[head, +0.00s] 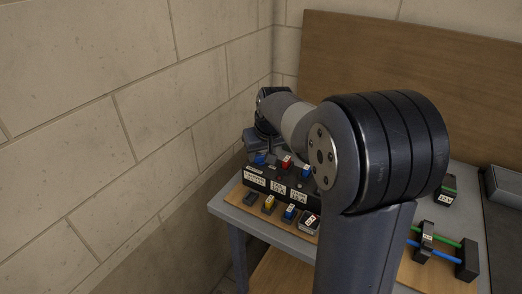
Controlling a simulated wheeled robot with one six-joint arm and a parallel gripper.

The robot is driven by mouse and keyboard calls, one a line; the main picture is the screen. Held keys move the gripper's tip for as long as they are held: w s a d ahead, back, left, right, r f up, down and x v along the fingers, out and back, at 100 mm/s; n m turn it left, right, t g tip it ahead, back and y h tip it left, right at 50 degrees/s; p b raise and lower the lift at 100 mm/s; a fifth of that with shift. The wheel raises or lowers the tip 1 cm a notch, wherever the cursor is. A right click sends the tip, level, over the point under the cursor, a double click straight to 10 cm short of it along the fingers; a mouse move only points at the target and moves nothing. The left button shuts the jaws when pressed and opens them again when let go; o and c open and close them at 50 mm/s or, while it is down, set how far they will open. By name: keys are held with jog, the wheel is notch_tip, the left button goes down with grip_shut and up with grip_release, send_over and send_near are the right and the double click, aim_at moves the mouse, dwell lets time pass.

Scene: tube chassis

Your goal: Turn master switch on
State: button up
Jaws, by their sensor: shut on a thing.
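A dark control panel (283,200) with white labels stands on the table beyond my arm. The label text is too small to read, so I cannot tell which switch is the master switch. A blue switch (260,159) is at its left, a red switch (286,161) in the middle and another blue switch (306,171) at the right. My gripper (259,148) points down at the panel's left end, right at the left blue switch, and is shut on it. The fingertips are small, dark and partly hidden, so the exact contact is not clear.
In front of the panel, a wooden board holds a yellow block (269,203), a blue block (289,212) and dark pieces. A rack with green and blue rods (440,243) lies at the right. Block walls (100,120) close off the left and back; a wooden backboard (400,60) stands behind.

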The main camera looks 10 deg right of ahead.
jog(key=n+y, duration=0.1)
jog(key=n, duration=0.2)
jog(key=shift+d+n, duration=0.15)
jog(key=shift+n, duration=0.25)
jog(key=shift+w+n+g+y, duration=0.1)
jog(key=shift+n+g+y, duration=0.6)
jog(key=shift+n, duration=1.2)
jog(key=o, duration=1)
jog(key=v, duration=1.1)
jog(key=shift+d+f, duration=0.1)
jog(key=shift+d, duration=0.05)
jog(key=shift+w+f, duration=0.1)
